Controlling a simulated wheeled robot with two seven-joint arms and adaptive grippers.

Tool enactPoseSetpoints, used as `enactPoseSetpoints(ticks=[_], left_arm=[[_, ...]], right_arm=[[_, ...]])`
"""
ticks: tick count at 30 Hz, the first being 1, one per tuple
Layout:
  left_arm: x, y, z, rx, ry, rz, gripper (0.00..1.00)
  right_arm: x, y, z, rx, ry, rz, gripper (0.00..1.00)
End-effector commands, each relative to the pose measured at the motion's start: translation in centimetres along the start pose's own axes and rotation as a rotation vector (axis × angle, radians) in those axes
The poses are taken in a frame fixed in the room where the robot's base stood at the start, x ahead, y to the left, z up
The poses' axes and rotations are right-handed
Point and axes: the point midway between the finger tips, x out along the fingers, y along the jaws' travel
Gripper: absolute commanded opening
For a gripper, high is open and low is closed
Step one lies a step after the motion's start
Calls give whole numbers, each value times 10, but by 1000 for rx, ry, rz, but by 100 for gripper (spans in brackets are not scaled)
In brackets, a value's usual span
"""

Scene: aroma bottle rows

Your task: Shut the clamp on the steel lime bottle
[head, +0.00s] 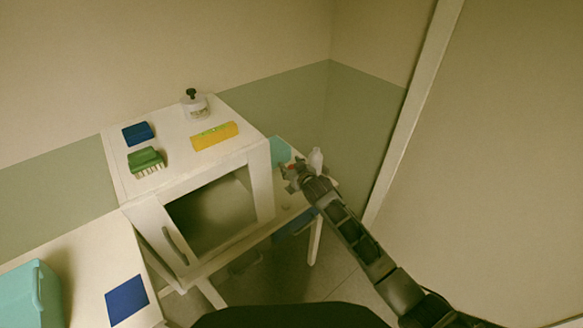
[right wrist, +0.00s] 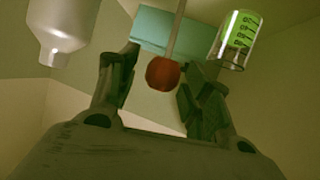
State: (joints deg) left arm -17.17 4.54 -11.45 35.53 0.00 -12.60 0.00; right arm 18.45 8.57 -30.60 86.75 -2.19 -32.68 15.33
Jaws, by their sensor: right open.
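In the right wrist view, a clear bottle with lime-green contents and dark marks (right wrist: 240,35) shows at the upper right, beside and behind the right-hand finger; I take it for the lime bottle. My right gripper (right wrist: 155,80) is open. A red ball on a thin grey stem (right wrist: 163,73) shows in the gap between its fingers; I cannot tell if either finger touches it. In the head view, my right gripper (head: 292,176) is at the far right end of the white furniture, and it hides most of what stands there. My left gripper is not in view.
A white bottle (right wrist: 62,30) stands close by on the other side of the fingers; it also shows in the head view (head: 316,158). A teal panel or box (head: 280,151) is behind. A yellow box (head: 214,136), green brush-like block (head: 146,160) and lidded jar (head: 194,104) sit on the white cabinet.

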Motion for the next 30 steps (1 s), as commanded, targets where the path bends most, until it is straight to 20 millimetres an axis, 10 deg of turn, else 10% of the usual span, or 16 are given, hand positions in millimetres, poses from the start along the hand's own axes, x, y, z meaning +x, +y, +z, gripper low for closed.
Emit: enactPoseSetpoints(ticks=[8,20,30], left_arm=[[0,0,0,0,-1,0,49],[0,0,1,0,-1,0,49],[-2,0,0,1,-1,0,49]], right_arm=[[0,0,0,0,0,0,49],[0,0,0,0,0,0,0],[0,1,0,9,-3,-4,0]])
